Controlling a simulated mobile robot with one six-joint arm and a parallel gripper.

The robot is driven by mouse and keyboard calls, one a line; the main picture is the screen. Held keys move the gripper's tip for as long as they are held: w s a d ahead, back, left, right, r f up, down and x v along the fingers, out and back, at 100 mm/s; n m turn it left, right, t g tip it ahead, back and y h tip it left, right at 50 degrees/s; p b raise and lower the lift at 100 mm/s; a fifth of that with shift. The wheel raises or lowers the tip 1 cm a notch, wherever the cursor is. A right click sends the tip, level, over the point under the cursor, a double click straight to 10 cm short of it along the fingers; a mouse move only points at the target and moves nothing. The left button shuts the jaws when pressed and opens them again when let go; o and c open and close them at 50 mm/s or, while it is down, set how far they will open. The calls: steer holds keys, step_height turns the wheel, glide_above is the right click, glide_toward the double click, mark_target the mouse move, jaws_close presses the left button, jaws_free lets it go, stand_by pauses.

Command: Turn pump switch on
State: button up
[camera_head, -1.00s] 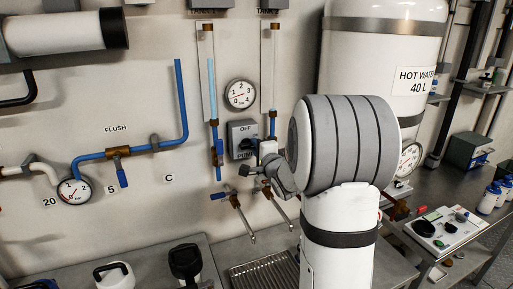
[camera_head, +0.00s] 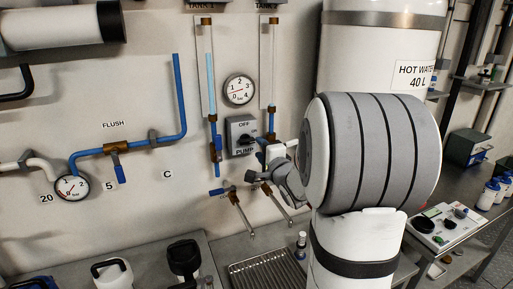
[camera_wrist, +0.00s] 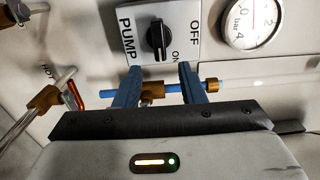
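The pump switch (camera_head: 241,135) is a grey wall box with a black knob, with OFF at its top, ON at its right and PUMP at its bottom. In the wrist view its black knob (camera_wrist: 157,40) shows clearly, its long axis running up and down the picture, with its lower end toward the ON label. My gripper (camera_wrist: 159,72) is open, its two blue fingers apart and empty, just off the ON side of the box. In the camera_head view my gripper (camera_head: 262,151) is to the lower right of the switch, its fingers partly hard to make out.
A round gauge (camera_head: 239,90) is above the switch. The white hot water tank (camera_head: 385,55) stands to the right, behind my arm. A metal drain grate (camera_head: 265,272) lies on the counter below.

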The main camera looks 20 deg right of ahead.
steer(key=s, duration=0.2)
steer(key=shift+s, duration=0.3)
steer(key=s+a+f+n+g, duration=0.3)
steer(key=s+a+n+g, duration=0.2)
steer(key=s, duration=0.4)
steer(key=s+a+f+n+g, duration=0.3)
steer(key=s+a+n+g, duration=0.2)
steer(key=s+n, duration=0.2)
steer(key=s+a+f+n+g, duration=0.3)
steer(key=s+a+n+g, duration=0.2)
steer(key=s, duration=0.6)
steer(key=shift+f+n, duration=0.25)
steer(key=shift+n, duration=0.35)
steer(key=shift+o, duration=0.4)
steer(key=shift+s, duration=0.2)
